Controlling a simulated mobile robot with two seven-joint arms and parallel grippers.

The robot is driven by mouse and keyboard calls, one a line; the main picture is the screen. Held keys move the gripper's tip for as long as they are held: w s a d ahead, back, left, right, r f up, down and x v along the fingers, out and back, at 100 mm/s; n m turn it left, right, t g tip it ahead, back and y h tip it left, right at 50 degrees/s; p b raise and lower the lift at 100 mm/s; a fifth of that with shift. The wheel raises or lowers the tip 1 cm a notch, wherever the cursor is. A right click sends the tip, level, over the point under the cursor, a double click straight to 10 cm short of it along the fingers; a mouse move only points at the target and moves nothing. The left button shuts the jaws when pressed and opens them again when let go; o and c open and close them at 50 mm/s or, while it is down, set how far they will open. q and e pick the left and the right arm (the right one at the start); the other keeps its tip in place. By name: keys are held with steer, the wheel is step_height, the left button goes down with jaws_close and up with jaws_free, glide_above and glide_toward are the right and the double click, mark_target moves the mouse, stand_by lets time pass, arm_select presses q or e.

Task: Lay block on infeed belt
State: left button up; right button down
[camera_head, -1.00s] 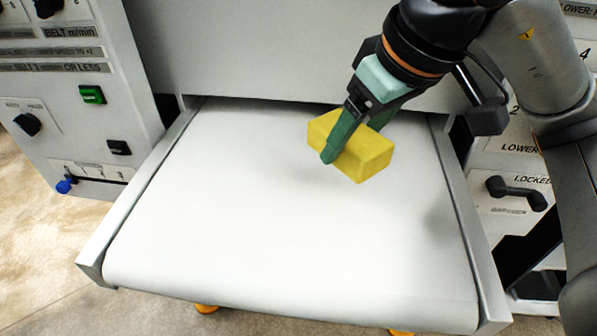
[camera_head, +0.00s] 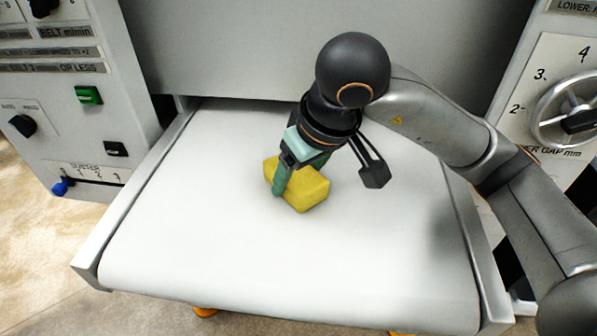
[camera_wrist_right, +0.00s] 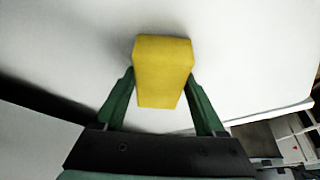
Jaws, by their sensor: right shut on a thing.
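A yellow block (camera_head: 308,190) is between the fingers of my right gripper (camera_head: 293,182), over the middle of the white infeed belt (camera_head: 200,240). In the right wrist view the block (camera_wrist_right: 163,70) shows between the two green fingers (camera_wrist_right: 160,100), which are shut on it from both sides. The block is close to the belt surface; I cannot tell whether it touches. The gripper comes down on it from above, and one finger hides part of the block. My left gripper is not in view.
Raised metal rails (camera_head: 150,185) edge the belt on both sides. A grey machine panel (camera_head: 320,50) stands behind it. A control panel with a green button (camera_head: 89,95) is at left, and a handwheel (camera_head: 572,115) is at right. The belt's front is clear.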

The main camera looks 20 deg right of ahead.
steer(key=shift+f, duration=0.15)
jaws_free()
steer(key=shift+r, duration=0.4)
steer(key=p+v, duration=0.1)
steer(key=v, duration=1)
steer(key=shift+r, duration=0.25)
steer(key=shift+s, duration=0.1)
